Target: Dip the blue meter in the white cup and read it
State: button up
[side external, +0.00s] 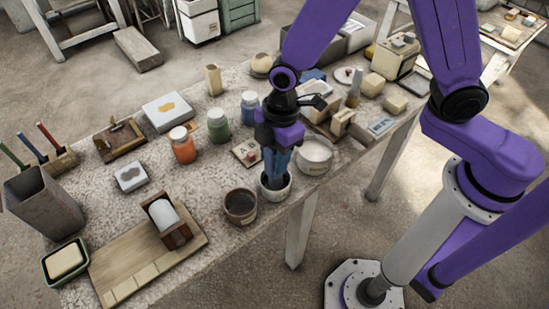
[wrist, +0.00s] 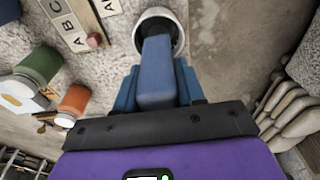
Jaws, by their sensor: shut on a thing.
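The white cup (side external: 275,194) stands near the front edge of the table, with a dark inside. My gripper (side external: 277,158) points down right above it. It is shut on the blue meter (wrist: 157,78), which sits between the two blue fingers. In the wrist view the meter's far end overlaps the mouth of the white cup (wrist: 181,22). In the side view the blue parts reach down into the cup's mouth. The meter's tip is hidden, and I cannot tell how deep it is. No readout on the meter is legible.
A brown cup (side external: 241,206) stands close on the left and a wider white pot (side external: 315,155) close on the right. Orange (side external: 183,150), green (side external: 218,130) and blue (side external: 250,108) jars stand behind. A letter card (side external: 247,152) lies just behind the cup.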

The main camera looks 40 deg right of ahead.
jog(key=shift+r, duration=2.35)
jog(key=r, duration=0.5)
jog(key=shift+s+a+r, duration=0.3)
jog(key=shift+s, duration=0.05)
jog(key=w+a+f, duration=0.8)
jog(key=w+f, duration=0.2)
jog(key=f, duration=0.2)
jog(key=shift+w+a+f, duration=0.2)
jog(key=shift+w+f, duration=0.15)
jog(key=shift+f, duration=0.05)
